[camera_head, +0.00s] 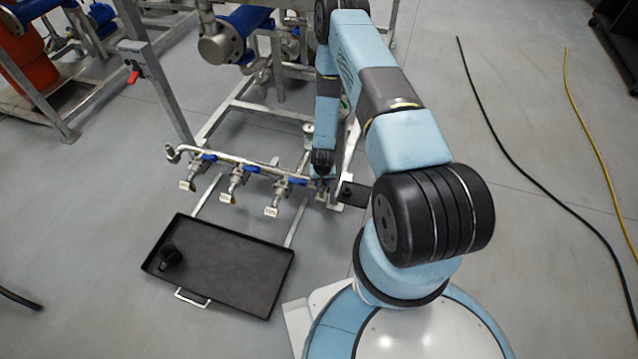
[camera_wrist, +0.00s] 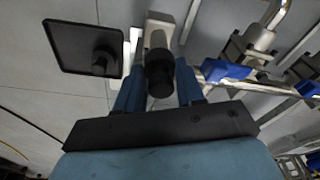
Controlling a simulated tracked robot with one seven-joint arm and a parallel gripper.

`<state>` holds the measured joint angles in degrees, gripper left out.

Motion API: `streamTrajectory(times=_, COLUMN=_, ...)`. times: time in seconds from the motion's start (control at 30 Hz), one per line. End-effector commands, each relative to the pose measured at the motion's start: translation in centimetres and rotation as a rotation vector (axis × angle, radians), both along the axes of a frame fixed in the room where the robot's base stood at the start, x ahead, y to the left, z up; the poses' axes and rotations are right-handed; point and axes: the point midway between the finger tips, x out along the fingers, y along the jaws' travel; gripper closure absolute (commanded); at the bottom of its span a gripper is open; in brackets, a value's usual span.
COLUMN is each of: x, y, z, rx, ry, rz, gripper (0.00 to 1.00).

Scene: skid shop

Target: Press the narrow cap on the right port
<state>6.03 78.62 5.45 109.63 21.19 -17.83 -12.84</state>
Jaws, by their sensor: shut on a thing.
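My gripper (camera_wrist: 159,70) is shut on a black cylindrical cap (camera_wrist: 159,80), held between its two blue fingers in the wrist view. A pale metal port (camera_wrist: 159,22) shows just beyond the cap and overlaps it in the picture. I cannot tell whether cap and port touch. In the head view my gripper (camera_head: 322,178) points down at the right end of the pipe manifold (camera_head: 237,161), and the cap in it is hard to make out. Another black cap (camera_head: 170,257) lies in the large black tray (camera_head: 225,270), toward its left side.
Several valves with blue handles (camera_head: 240,168) and white tags hang along the manifold. A small dark plate (camera_head: 355,196) bears a small black thing and shows in the wrist view (camera_wrist: 75,45) too. A steel frame (camera_head: 165,90) stands behind. Black and yellow cables (camera_head: 590,130) lie on the floor at right.

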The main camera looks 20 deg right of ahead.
Motion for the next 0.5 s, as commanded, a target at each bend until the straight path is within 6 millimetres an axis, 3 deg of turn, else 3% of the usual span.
streamTrajectory(times=0.2, x=0.00, y=-0.03, z=0.00, rx=0.000, ry=0.000, rz=0.000, gripper=0.91)
streamTrajectory(times=0.23, x=0.00, y=-0.03, z=0.00, rx=0.000, ry=0.000, rz=-0.001, gripper=0.59)
streamTrajectory(times=0.5, x=0.00, y=-0.04, z=0.00, rx=0.000, ry=0.000, rz=-0.001, gripper=0.34)
